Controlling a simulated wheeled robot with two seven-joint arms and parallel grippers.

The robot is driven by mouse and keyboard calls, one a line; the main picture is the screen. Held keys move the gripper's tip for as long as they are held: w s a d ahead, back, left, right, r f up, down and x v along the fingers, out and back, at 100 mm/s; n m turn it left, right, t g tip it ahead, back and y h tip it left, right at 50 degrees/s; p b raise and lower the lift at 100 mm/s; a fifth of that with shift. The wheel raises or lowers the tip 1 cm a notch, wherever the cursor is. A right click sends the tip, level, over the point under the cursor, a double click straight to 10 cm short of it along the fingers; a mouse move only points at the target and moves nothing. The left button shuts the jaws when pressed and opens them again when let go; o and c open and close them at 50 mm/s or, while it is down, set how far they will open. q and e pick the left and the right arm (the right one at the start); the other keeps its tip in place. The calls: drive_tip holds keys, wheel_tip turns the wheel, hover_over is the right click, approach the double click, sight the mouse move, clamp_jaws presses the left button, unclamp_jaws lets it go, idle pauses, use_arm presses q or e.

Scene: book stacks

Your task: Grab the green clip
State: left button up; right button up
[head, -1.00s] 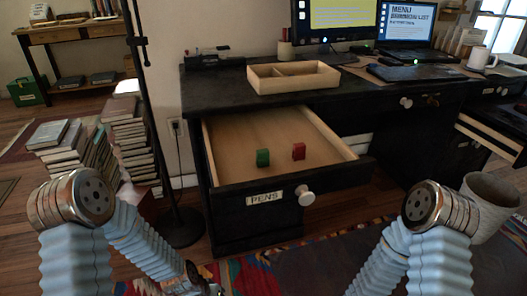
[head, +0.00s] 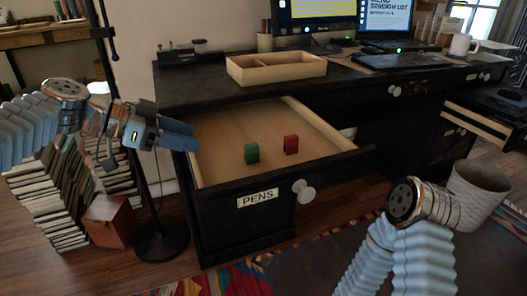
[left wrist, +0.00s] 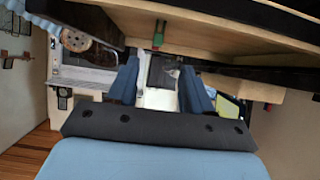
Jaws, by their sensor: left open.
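The green clip (head: 251,153) stands upright in the open drawer marked PENS (head: 225,135), with a red clip (head: 291,144) just to its right. My left gripper (head: 190,135) is over the drawer's left edge, to the left of the green clip and apart from it. In the left wrist view its two blue fingers (left wrist: 160,86) are spread with nothing held between them. A small green clip (left wrist: 158,39) shows there near the top, beyond the fingers. My right arm is at the lower right of the head view, but its gripper is out of view.
A divided wooden tray (head: 275,72) sits on the black desk above the drawer. A floor stand (head: 160,235), stacked books (head: 45,200) and a brown box (head: 108,222) are at the left. A waste bin (head: 480,190) stands at the right. The drawer floor around the clips is clear.

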use_arm(q)
approach(245, 148)
drive_tip(key=x, duration=0.3)
drive_tip(key=f+x, duration=0.1)
drive_tip(key=x, duration=0.1)
drive_tip(key=shift+w+a+r, duration=0.1)
drive_tip(key=shift+w+a, duration=0.05)
drive_tip(key=shift+a, duration=0.15)
drive_tip(key=x, duration=0.4)
drive_tip(key=shift+d+r, duration=0.3)
drive_tip(key=shift+d, duration=0.05)
drive_tip(key=shift+w+d+f, duration=0.2)
drive_tip(key=shift+d+f, duration=0.05)
drive_tip(key=shift+d, duration=0.2)
clamp_jaws()
